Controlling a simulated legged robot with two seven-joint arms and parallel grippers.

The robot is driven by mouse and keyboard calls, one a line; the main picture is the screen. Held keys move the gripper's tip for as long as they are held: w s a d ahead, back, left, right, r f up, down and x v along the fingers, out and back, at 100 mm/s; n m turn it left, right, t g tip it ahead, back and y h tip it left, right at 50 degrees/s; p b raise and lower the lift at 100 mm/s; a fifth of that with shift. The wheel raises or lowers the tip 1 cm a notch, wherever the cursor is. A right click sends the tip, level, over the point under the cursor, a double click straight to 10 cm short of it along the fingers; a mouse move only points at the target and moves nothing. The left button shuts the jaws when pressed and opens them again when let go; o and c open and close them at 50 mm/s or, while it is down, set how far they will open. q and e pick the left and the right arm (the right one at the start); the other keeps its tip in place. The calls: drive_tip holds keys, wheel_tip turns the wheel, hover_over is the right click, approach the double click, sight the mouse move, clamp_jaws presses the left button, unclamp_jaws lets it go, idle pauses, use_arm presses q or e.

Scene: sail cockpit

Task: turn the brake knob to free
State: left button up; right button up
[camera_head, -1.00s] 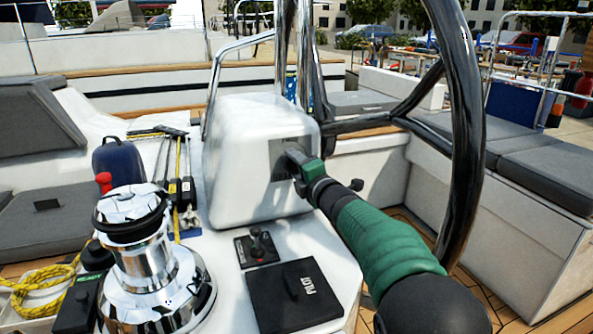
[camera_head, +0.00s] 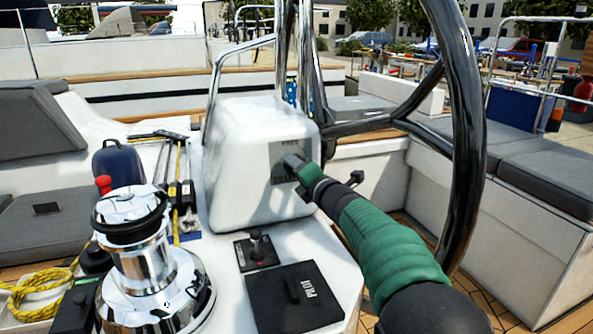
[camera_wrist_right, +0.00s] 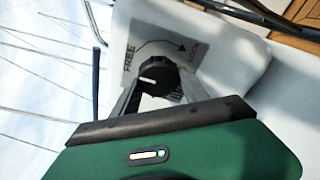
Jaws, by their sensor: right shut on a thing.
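The brake knob (camera_wrist_right: 155,77) is black and round with a short white mark, on a grey plate (camera_wrist_right: 183,68) in the right wrist view. The plate reads FREE on the left and a small red word, hard to read, on the right, joined by a curved arrow. In the head view the plate (camera_head: 276,152) is on the white pedestal (camera_head: 238,165), where my gripper mostly hides the knob. My right gripper (camera_wrist_right: 158,88) is shut on the knob, a finger on either side. My left gripper is in neither view.
A black steering wheel (camera_head: 468,130) rises close to the right of my right arm. A chrome winch (camera_head: 142,255), a small lever (camera_head: 257,247) and a black PILOT panel (camera_head: 295,297) are in front of the pedestal. Tools (camera_head: 178,185) lie left of it.

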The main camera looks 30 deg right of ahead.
drive_tip(key=o, duration=1)
drive_tip(key=shift+f, duration=0.35)
drive_tip(key=o, duration=0.3)
drive_tip(key=shift+w+r, duration=0.1)
drive_tip(key=shift+o, duration=0.2)
drive_tip(key=shift+d, duration=0.1)
drive_tip(key=shift+r, duration=0.15)
drive_tip(key=s+a+p, duration=0.2)
drive_tip(key=s+p, duration=0.1)
drive_tip(key=s, duration=1.3)
drive_tip(key=shift+s+r, duration=0.35)
drive_tip(key=shift+r, duration=0.05)
